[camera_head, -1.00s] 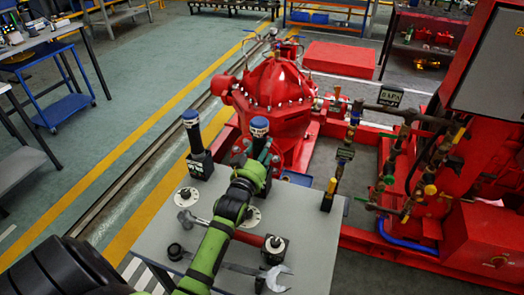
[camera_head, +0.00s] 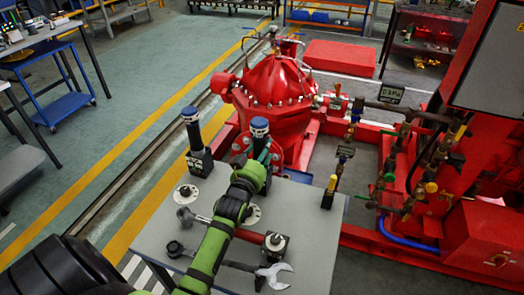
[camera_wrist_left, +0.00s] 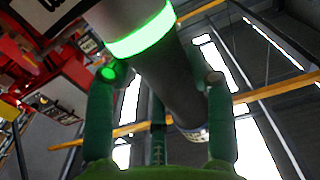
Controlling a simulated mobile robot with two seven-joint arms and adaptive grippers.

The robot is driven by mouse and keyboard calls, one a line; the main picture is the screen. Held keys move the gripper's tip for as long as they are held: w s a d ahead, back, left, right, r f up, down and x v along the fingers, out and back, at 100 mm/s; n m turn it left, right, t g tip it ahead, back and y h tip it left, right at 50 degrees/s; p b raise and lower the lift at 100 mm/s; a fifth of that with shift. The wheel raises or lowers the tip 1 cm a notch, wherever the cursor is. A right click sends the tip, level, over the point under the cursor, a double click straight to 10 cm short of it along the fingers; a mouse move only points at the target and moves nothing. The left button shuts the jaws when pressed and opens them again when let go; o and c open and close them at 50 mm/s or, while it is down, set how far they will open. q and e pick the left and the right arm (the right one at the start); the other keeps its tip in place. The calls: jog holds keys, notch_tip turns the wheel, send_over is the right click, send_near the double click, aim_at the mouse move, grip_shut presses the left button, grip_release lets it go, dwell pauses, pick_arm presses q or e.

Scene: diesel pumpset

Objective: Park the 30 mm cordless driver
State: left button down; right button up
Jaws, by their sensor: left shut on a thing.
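My left gripper (camera_head: 258,166) is shut on a cordless driver (camera_head: 259,128) with a dark body and a blue-and-white band at its top. It stands about upright over the back edge of the grey table (camera_head: 310,225). In the left wrist view the driver (camera_wrist_left: 178,85) passes between the two green fingers (camera_wrist_left: 162,76) and carries a glowing green ring. Its lower end is hidden behind my gripper in the head view, so I cannot tell whether it touches a support. A similar driver (camera_head: 191,128) stands to the left in a black holder (camera_head: 199,162). My right gripper is out of view.
A red-handled hammer (camera_head: 249,237), a wrench (camera_head: 272,273) and round flanged pieces (camera_head: 186,194) lie on the table. A red pump (camera_head: 272,90) stands close behind, with valves and pipes (camera_head: 405,150) to the right. Open floor (camera_head: 140,70) lies to the left.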

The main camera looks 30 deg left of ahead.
pick_arm(q)
jog(key=shift+f, duration=0.2)
jog(key=shift+c, duration=1.8)
grip_release()
jog(key=shift+f, duration=0.2)
jog(key=v, duration=0.7)
jog(key=shift+s, duration=0.25)
jog(key=shift+r, duration=0.2)
